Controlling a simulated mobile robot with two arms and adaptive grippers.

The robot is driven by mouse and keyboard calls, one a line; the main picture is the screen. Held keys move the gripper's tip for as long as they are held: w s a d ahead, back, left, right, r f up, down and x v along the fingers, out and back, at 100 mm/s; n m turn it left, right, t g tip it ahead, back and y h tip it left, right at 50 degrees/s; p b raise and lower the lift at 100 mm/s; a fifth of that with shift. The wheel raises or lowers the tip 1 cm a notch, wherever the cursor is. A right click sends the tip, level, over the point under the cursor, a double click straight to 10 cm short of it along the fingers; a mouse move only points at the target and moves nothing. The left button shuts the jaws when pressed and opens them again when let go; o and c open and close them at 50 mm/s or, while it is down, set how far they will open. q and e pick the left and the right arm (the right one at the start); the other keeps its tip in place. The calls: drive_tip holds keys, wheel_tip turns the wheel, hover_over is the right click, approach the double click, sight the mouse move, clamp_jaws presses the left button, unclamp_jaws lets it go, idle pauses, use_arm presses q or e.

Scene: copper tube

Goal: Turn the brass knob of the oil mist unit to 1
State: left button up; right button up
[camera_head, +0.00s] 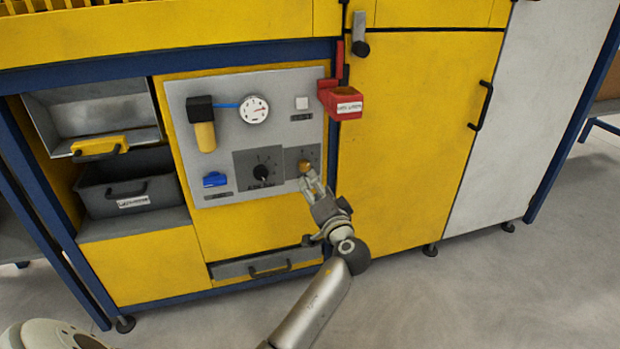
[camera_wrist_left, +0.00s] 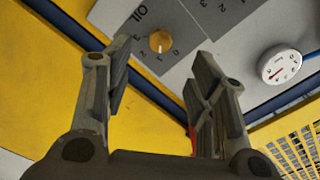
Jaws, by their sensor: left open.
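The brass knob (camera_head: 304,166) of the oil mist unit sits on a dark square plate at the lower right of the grey panel (camera_head: 228,90). In the left wrist view the knob (camera_wrist_left: 160,41) shows beside an "OIL" label, with small digits around it. I cannot tell surely which digit its mark faces. My left gripper (camera_head: 312,182) is just below the knob in the head view. In the wrist view its fingers (camera_wrist_left: 160,65) stand wide apart with nothing between them, and the knob shows beyond, between the tips. My right gripper is not in view.
A black knob (camera_head: 261,173) sits left of the brass one. The panel also bears a gauge (camera_head: 254,110), a yellow-bowled filter (camera_head: 204,134) and a blue part (camera_head: 215,179). A red bin (camera_head: 345,103) juts out at upper right. A drawer handle (camera_head: 269,270) is below.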

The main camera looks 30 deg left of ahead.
use_arm(q)
drive_tip(key=shift+v, duration=2)
